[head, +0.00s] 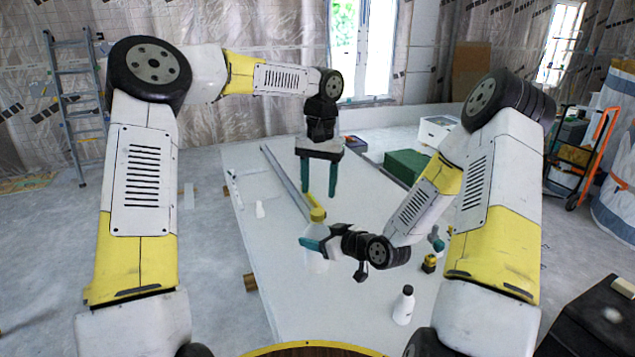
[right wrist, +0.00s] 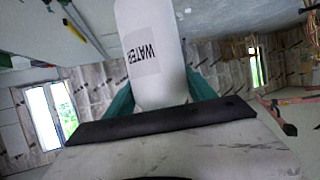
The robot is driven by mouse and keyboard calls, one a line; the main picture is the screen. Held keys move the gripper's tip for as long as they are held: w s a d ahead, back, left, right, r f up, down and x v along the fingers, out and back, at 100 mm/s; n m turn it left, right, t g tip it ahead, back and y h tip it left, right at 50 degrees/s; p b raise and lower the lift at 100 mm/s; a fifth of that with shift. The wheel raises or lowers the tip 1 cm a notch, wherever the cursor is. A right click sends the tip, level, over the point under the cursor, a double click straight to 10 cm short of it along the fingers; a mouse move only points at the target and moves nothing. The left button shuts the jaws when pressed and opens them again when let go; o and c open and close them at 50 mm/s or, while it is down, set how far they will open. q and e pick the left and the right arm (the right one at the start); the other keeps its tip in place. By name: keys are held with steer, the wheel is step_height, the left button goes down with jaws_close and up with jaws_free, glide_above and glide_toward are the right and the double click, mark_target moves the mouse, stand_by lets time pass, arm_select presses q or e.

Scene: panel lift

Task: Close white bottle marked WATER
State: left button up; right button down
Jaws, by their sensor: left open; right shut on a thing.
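The white bottle marked WATER (right wrist: 150,50) is between the teal fingers of my right gripper (right wrist: 160,98), its label showing sideways in the right wrist view. My left gripper (head: 319,188) is open and empty, fingers pointing down, above and slightly beyond the bottle in the picture.
The long white panel (head: 280,285) lies below both grippers. A white bottle with a dark top (head: 404,306) stands at its right near side. A yellow-black item (head: 429,263) and a green box (head: 405,166) are right.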

mark_target(317, 212)
arm_select(q)
steer(key=n, duration=0.6)
steer(key=shift+a+r+n, duration=0.1)
steer(key=shift+r+n, duration=0.15)
steer(key=shift+n, duration=0.15)
steer(key=n, duration=0.5)
steer(key=shift+r+n, duration=0.15)
steer(key=shift+n, duration=0.25)
steer(key=shift+f, duration=4.05)
